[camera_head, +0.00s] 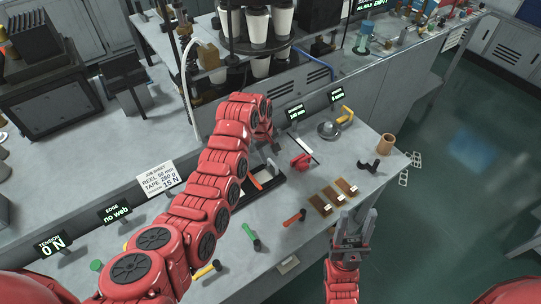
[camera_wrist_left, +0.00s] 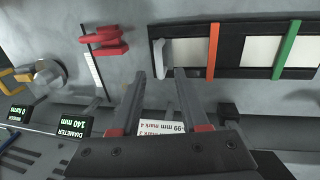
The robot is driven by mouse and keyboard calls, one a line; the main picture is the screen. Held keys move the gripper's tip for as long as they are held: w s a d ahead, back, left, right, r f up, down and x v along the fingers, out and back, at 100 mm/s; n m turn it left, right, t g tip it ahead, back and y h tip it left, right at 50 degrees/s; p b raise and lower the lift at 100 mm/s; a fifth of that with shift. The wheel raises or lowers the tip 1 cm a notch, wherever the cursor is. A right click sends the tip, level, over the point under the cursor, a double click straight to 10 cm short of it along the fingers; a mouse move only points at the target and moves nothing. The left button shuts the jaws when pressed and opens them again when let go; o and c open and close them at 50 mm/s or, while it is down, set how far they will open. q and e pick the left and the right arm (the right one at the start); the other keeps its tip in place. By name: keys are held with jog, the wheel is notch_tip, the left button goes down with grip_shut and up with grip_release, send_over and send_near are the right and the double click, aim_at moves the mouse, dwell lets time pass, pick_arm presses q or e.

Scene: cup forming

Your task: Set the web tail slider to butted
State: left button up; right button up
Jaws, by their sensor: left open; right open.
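A black tray (camera_head: 268,195) lies on the bench, partly hidden behind my left arm. In the left wrist view the tray (camera_wrist_left: 228,72) holds pale strips, an orange bar (camera_wrist_left: 213,50), a green bar (camera_wrist_left: 287,50) and a pale grey block (camera_wrist_left: 163,57) at its left end. No label shows which part is the web tail slider. My left gripper (camera_wrist_left: 160,74) is open; its fingertips are close to the grey block, one on either side of it in the picture, with no grip visible. My right gripper (camera_head: 358,222) is open and empty near the bench's front edge.
A red clamp-like part (camera_head: 301,161) on a scale stands right of the tray. Brown pads (camera_head: 333,196), a black holder (camera_head: 368,165) and a brown cup (camera_head: 386,144) lie further right. Displays (camera_head: 295,112) line the back. Orange (camera_head: 294,217) and green (camera_head: 251,236) handled tools lie in front.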

aim_at(265, 172)
pick_arm(q)
jog(key=shift+w+d+f, duration=0.15)
jog(key=shift+w+f, duration=0.1)
jog(key=shift+f, duration=1.15)
grip_shut()
dwell(0.5)
